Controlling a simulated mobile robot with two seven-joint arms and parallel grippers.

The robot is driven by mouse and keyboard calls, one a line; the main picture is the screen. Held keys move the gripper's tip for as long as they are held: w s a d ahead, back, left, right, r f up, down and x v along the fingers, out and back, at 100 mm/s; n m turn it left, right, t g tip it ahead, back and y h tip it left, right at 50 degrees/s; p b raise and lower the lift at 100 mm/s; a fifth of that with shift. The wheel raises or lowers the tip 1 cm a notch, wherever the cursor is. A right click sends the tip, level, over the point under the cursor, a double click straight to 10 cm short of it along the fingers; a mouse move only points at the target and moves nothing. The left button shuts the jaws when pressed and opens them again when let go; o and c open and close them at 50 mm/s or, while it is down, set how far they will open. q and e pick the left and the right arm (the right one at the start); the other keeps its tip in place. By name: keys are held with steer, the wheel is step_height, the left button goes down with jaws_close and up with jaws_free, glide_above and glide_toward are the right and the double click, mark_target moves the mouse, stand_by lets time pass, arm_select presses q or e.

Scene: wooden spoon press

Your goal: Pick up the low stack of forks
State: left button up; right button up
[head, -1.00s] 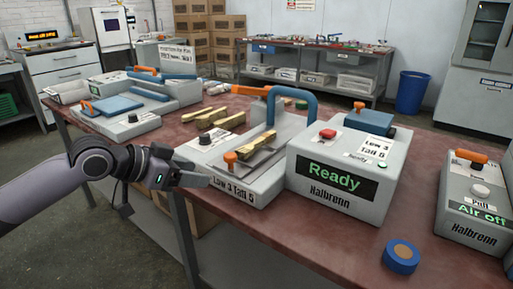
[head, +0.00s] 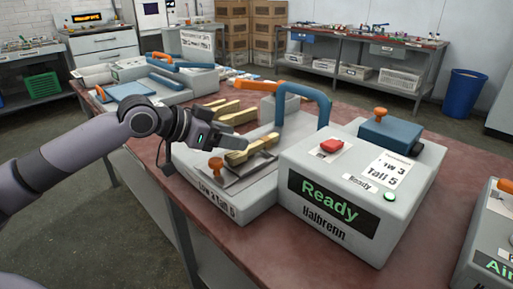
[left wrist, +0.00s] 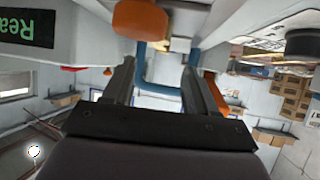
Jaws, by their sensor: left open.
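A stack of wooden forks (head: 252,149) lies on the grey plate of the press beside the "Low 3 Tall 5" label, behind an orange knob (head: 215,165). Further wooden stacks (head: 238,116) lie behind it. I cannot read which stack is low from its height. My right gripper is out of view.
A grey box (head: 350,190) with a "Ready" display and red button stands right of the press. A blue handle (head: 315,98) arches over the press. An orange-handled blue tray unit (head: 135,90) stands at the back left.

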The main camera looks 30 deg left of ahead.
mark_target(252, 145)
arm_select(q)
steer(key=shift+b+x, duration=0.3)
steer(key=shift+x, duration=2.8)
steer(key=shift+s+f, duration=0.25)
jaws_close()
